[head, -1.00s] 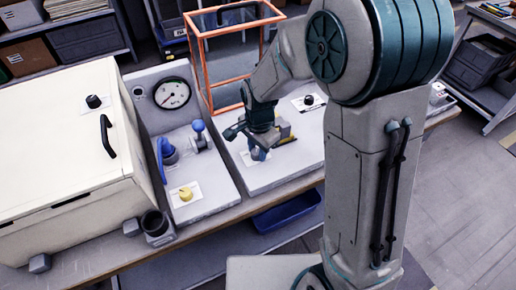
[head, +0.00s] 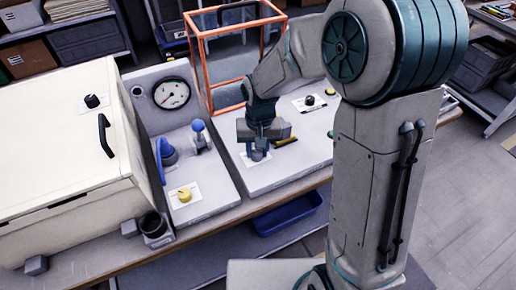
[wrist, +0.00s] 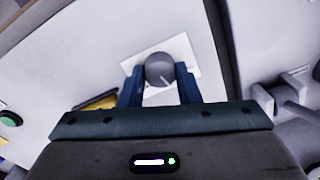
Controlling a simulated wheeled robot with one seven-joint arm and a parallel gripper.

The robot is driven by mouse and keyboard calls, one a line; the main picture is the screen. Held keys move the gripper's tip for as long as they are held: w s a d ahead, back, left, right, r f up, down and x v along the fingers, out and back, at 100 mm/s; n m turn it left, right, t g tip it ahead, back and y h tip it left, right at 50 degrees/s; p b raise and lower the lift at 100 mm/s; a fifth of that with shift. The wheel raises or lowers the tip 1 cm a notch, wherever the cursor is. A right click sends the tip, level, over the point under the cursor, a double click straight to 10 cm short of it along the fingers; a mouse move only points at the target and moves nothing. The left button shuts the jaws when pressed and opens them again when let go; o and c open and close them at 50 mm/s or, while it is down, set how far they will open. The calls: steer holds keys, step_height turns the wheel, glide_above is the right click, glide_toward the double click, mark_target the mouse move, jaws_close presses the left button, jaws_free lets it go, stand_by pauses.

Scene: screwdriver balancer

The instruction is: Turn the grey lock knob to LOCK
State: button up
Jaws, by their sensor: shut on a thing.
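The grey lock knob (wrist: 160,68) sits on a white label plate (wrist: 190,49) in the wrist view. In the head view my gripper (head: 258,149) points down at the front left part of the right-hand grey panel (head: 262,182). There the fingers and wrist mostly hide the knob, and part of its white plate shows beside them.
A black knob (head: 309,100) and an orange-framed clear box (head: 207,60) stand behind my gripper. To the left are a gauge (head: 171,94), a blue-topped lever (head: 198,127), a yellow knob (head: 184,194) and a large cream case (head: 60,150). A blue bin (head: 287,215) sits below the bench edge.

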mark_target(258, 150)
steer(key=n, duration=0.6)
steer(key=shift+w+a+r, duration=0.1)
stand_by(0.6)
steer(key=o, duration=1)
steer(key=r, duration=0.9)
steer(key=r+p, duration=0.1)
steer(key=r, duration=0.3)
steer(key=shift+w+d+r, duration=0.2)
steer(key=shift+d+r, duration=0.1)
steer(key=shift+r, duration=0.05)
steer(key=s+d+m+t, duration=0.1)
steer(key=s+d+m, duration=0.1)
steer(key=s+d, duration=0.2)
steer(key=s+d+m+t, duration=0.1)
steer(key=s+d+m, duration=0.1)
steer(key=s+d, duration=0.3)
steer(key=s+d+m, duration=0.3)
steer(key=s+d, duration=0.2)
steer(key=s, duration=0.1)
steer(key=shift+d+r+t+h+p, duration=0.1)
steer(key=shift+r+t+h+p, duration=0.2)
steer(key=shift+t, duration=0.1)
